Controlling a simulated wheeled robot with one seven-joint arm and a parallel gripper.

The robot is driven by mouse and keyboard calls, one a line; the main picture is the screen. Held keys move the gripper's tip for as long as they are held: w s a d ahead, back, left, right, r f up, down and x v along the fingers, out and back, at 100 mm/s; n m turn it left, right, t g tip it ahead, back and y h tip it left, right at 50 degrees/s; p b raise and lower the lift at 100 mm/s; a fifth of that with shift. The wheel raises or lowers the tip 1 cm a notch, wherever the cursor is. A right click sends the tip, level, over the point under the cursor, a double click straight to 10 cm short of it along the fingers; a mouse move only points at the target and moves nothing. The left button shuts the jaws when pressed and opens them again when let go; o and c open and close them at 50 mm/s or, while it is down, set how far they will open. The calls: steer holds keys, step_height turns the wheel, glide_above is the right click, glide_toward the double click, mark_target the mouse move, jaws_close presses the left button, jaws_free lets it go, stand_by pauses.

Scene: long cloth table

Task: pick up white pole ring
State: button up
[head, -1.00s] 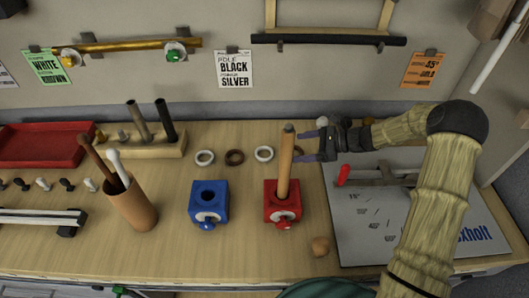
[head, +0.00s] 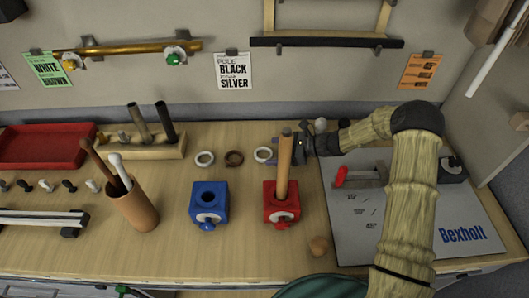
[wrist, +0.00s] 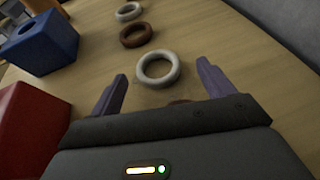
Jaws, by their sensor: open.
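Two white rings lie flat on the wooden table in the head view: one at left (head: 204,158) and one at right (head: 264,154), with a brown ring (head: 234,158) between them. In the wrist view the nearer white ring (wrist: 143,69) shows between and just ahead of the fingertips of my open, empty gripper (wrist: 162,70). The farther white ring (wrist: 128,11) lies beyond the brown one. In the head view my gripper is just right of the right white ring, partly hidden behind the wooden pole (head: 285,170).
The pole stands in a red block (head: 283,214), close to my gripper; a blue block (head: 208,214) stands left of it. Another brown ring (wrist: 180,102) is mostly hidden under my gripper. A metal plate (head: 440,210) lies at right. Bare table lies in front of the blocks.

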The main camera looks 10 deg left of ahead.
steer(key=shift+s+a+f, duration=0.25)
steer(key=shift+a, duration=0.3)
steer(key=shift+s+a+f, duration=0.2)
steer(key=shift+s+a, duration=0.05)
steer(key=shift+a, duration=0.25)
steer(key=shift+f, duration=0.2)
steer(key=shift+s+d+f, duration=0.1)
steer(key=shift+d+f, duration=0.05)
steer(key=c, duration=1.1)
